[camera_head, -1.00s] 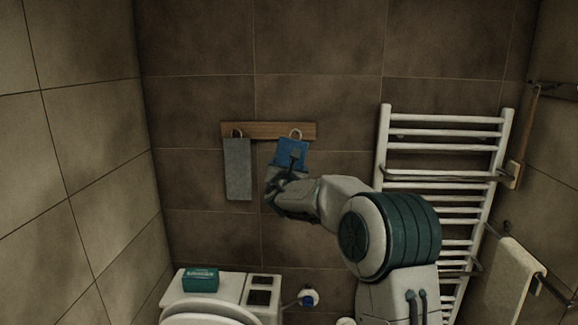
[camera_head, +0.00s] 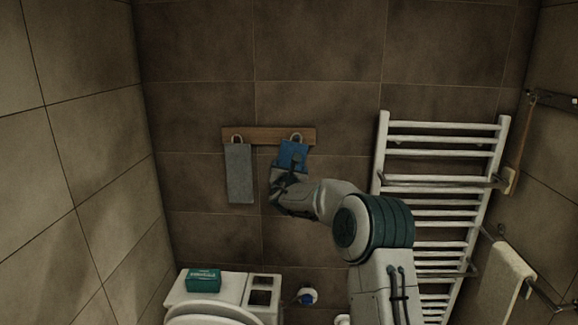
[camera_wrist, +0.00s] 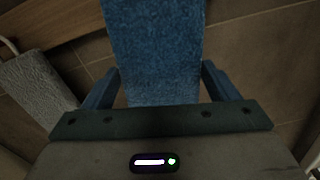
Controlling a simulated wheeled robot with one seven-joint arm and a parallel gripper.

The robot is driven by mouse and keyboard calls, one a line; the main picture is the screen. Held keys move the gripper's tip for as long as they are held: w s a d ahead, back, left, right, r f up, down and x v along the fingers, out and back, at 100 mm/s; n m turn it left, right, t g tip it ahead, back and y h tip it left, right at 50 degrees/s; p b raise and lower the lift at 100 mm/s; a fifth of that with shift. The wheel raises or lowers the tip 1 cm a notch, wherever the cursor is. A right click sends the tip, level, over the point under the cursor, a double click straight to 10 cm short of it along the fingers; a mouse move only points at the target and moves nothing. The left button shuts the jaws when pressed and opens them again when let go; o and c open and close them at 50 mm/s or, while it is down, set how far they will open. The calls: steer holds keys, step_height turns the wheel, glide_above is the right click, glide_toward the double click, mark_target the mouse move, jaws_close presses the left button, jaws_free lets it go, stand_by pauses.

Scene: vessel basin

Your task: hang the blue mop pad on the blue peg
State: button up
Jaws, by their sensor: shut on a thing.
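The blue mop pad (camera_head: 293,154) is at the right end of a wooden rail on the back wall, with a pale loop (camera_head: 296,137) at its top, in front of the rail. My gripper (camera_head: 289,175) is just below and is shut on the pad. In the wrist view the blue pad (camera_wrist: 155,45) runs upward between the two fingers, its top out of frame. The blue peg cannot be made out; whether the loop is around it cannot be told.
A grey pad (camera_head: 239,174) hangs by a loop at the left end of the wooden rail (camera_head: 265,135). A white towel radiator (camera_head: 440,195) stands right of my arm. Below are a toilet (camera_head: 212,312) and a green box (camera_head: 203,280) on its cistern.

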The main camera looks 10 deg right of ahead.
steer(key=shift+w+d+f+b, duration=0.1)
steer(key=shift+w+f+b, duration=0.55)
steer(key=shift+b, duration=0.6)
steer(key=shift+w+r, duration=0.1)
